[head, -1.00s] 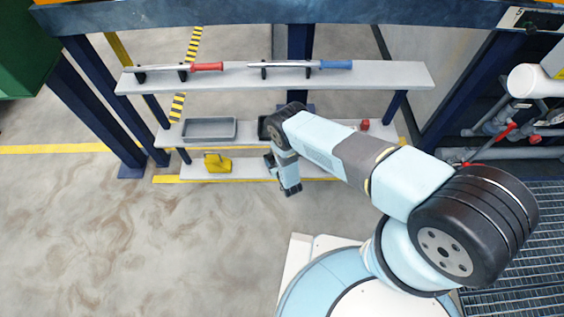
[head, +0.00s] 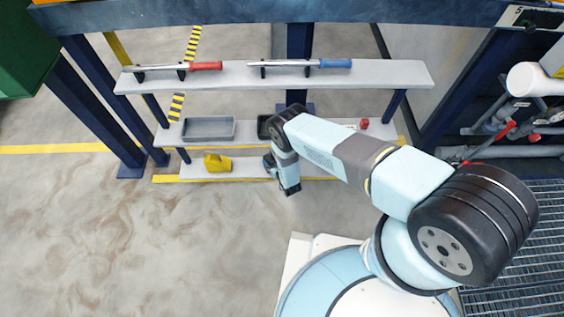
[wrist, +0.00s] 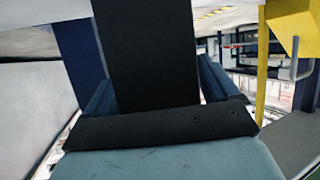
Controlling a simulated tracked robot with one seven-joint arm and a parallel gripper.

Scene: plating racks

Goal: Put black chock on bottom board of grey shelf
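The grey shelf (head: 390,75) has three boards. Its bottom board (head: 248,167) is the lowest one, and a yellow chock (head: 218,164) stands on its left part. My gripper (head: 269,163) is in front of the shelf, by the middle of the bottom board, partly hidden by my wrist. In the wrist view a black block, seemingly the black chock (wrist: 147,45), fills the space between my two blue-grey fingers, which lie along its sides. The chock's far end is out of that view. The head view barely separates it from the dark gripper.
The top board carries a red-handled bar (head: 206,66) and a blue-handled bar (head: 335,63). A grey tray (head: 208,128) and a small red object (head: 364,124) are on the middle board. Right of the gripper, my arm covers part of the shelf. The left floor is clear.

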